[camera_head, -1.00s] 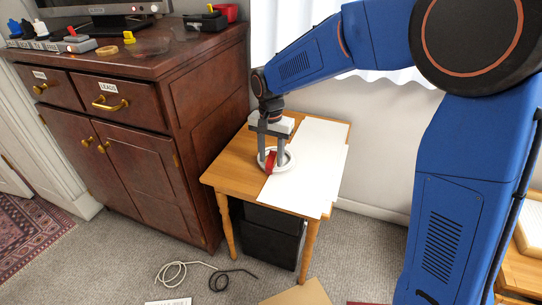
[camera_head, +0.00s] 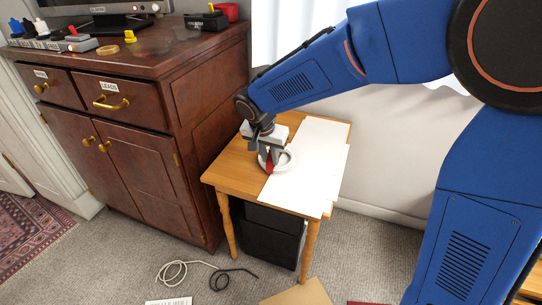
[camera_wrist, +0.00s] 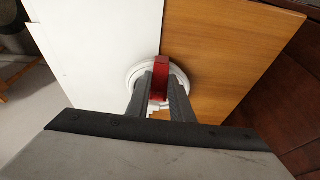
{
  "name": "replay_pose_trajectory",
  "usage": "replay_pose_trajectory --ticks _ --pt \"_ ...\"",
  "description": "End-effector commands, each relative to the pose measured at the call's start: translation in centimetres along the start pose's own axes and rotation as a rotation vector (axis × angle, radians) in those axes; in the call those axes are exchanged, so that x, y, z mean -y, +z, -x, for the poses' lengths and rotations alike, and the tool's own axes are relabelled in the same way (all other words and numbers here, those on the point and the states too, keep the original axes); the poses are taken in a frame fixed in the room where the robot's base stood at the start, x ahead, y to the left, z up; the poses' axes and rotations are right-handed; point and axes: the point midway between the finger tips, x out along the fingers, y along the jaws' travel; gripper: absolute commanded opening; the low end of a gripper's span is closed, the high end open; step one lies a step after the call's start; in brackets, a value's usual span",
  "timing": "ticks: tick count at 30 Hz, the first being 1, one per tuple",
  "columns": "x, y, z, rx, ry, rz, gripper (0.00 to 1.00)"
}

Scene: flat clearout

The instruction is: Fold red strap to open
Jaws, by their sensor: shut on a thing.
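The red strap (camera_wrist: 160,72) runs across one side of a white coiled cable (camera_wrist: 136,74), seen from above in the wrist view. In the head view the coil (camera_head: 287,157) lies on the small wooden table, partly over the white sheet, and a bit of the red strap (camera_head: 269,165) shows. My gripper (camera_wrist: 160,95) is shut on the red strap at the coil, its fingers pointing down. The fingers hide part of the strap and coil, so the strap's held end is not clear.
The small wooden table (camera_head: 226,166) bears a white sheet (camera_head: 310,177). A dark wooden cabinet (camera_head: 198,130) stands close on the left. A black box (camera_head: 270,238) is under the table. Loose cables (camera_head: 175,270) lie on the carpet.

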Motion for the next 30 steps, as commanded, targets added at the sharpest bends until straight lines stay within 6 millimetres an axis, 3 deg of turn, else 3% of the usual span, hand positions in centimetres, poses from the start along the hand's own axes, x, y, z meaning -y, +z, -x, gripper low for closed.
replay_pose_trajectory --ticks 30 --pt "0.0 3.3 0.3 -0.699 0.001 0.003 0.0"
